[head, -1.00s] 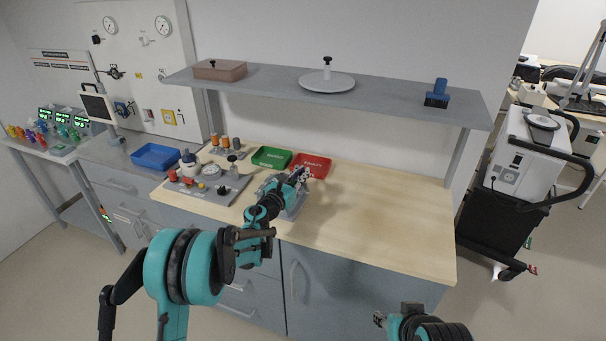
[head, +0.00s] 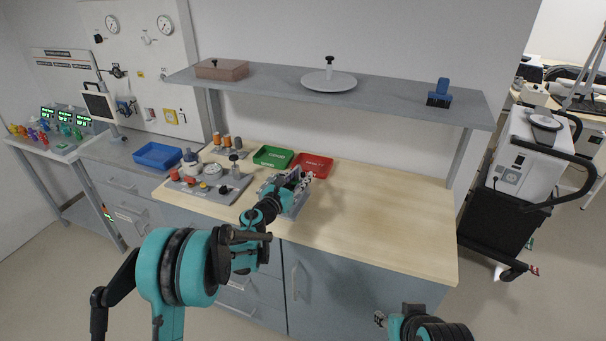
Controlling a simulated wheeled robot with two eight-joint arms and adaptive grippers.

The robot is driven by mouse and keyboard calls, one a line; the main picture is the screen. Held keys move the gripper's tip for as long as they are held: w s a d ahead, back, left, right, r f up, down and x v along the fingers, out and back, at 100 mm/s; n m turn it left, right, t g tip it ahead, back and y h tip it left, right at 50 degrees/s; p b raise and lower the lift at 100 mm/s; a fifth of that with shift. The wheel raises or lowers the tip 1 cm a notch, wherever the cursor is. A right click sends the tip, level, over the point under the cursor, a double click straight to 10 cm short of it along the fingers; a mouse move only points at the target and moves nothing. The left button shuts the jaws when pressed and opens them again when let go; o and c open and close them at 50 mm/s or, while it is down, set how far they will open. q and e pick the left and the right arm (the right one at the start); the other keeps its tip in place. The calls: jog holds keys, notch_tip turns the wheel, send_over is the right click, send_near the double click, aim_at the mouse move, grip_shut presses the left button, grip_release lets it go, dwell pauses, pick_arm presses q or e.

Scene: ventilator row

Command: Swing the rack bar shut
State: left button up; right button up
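A small grey rack (head: 294,205) stands on the wooden bench top, left of its middle and near the front edge. My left arm reaches over it from the front left and hides much of it. My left gripper (head: 305,179) is at the rack's upper part. The fingers are too small and crowded to tell whether they touch the bar or are open or shut. The rack bar cannot be made out apart from the gripper. My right gripper (head: 381,319) is low in front of the bench, away from the rack, its fingers too small to judge.
A green tray (head: 273,156) and a red tray (head: 313,165) lie behind the rack. A grey plate with knobs and fittings (head: 204,187) is to its left. A shelf (head: 400,97) spans above. The bench top's right half (head: 395,215) is clear.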

pick_arm(q)
jog(key=v, duration=1)
